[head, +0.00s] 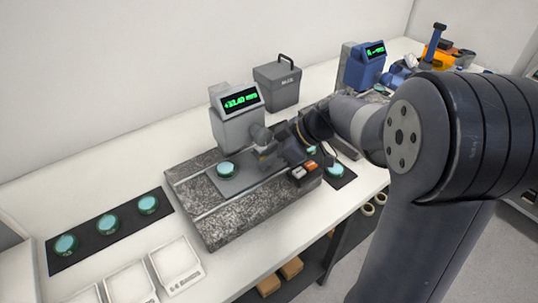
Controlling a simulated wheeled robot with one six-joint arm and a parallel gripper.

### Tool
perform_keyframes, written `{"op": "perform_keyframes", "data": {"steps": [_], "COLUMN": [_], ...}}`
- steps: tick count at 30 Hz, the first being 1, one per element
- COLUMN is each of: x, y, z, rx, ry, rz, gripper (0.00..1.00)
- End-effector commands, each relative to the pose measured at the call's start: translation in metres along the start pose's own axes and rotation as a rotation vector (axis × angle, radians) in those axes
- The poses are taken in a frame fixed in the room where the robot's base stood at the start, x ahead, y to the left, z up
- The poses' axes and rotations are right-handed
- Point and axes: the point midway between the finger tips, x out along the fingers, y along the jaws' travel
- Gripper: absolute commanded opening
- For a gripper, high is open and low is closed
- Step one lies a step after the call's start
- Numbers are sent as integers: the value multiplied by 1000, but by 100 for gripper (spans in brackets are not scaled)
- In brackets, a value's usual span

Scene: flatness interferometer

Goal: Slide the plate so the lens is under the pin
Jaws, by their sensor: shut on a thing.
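A grey flat plate (230,186) lies on the speckled granite base (215,222) with pale rails. A teal round lens (227,169) sits on the plate, near its left end. The grey gauge (238,127) with a green display reading stands behind, and its head (261,136) reaches forward to the right of the lens. The pin is too small and too covered to make out; the lens appears left of that head. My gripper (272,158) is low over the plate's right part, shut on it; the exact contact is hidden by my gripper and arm.
Black mats with teal discs lie left (108,222) and right (336,171) of the base. White trays (176,266) stand at the front left. A grey handled box (277,86) and a blue gauge (364,68) stand behind.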

Motion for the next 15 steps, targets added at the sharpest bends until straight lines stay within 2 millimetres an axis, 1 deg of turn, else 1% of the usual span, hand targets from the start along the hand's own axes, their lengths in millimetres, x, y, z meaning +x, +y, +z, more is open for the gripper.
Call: {"op": "perform_keyframes", "data": {"steps": [3, 10, 15], "x": [-1, -15, -19], "y": [2, 24, 27], "z": [2, 18, 19], "rx": [0, -1, -1], "ry": [0, 1, 0], "rz": [1, 4, 3], "gripper": [0, 0, 0]}}
